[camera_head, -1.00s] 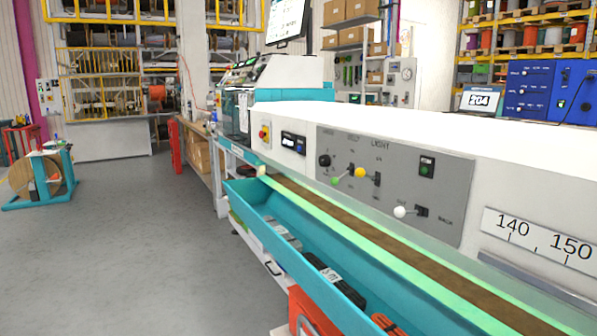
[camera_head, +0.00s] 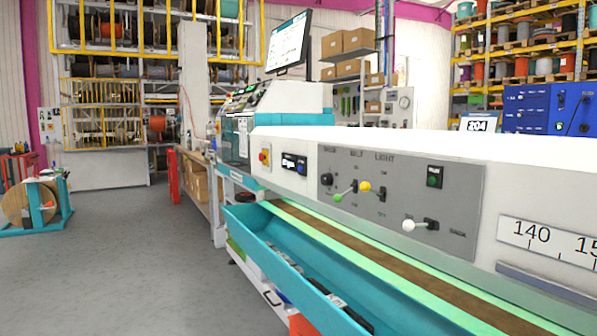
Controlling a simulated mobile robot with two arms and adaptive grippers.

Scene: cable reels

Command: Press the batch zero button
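A long white machine (camera_head: 400,139) runs from the centre to the right edge. Its grey control panel (camera_head: 460,200) carries a small green button (camera_head: 434,176) in a dark housing with a tiny, unreadable label. The panel also has a black knob (camera_head: 327,179) and levers with green (camera_head: 338,197), yellow (camera_head: 365,187) and white (camera_head: 408,225) ends. Left of the panel are a red button on a yellow plate (camera_head: 264,157) and a small dark display unit (camera_head: 294,163). I cannot read which button is batch zero. Neither gripper is in view.
A teal trough (camera_head: 240,222) holding dark items hangs along the machine's front. A console (camera_head: 240,105) with a monitor (camera_head: 288,42) stands farther back. A wooden reel on a teal stand (camera_head: 35,203) is at left. Grey floor (camera_head: 140,260) between them is clear.

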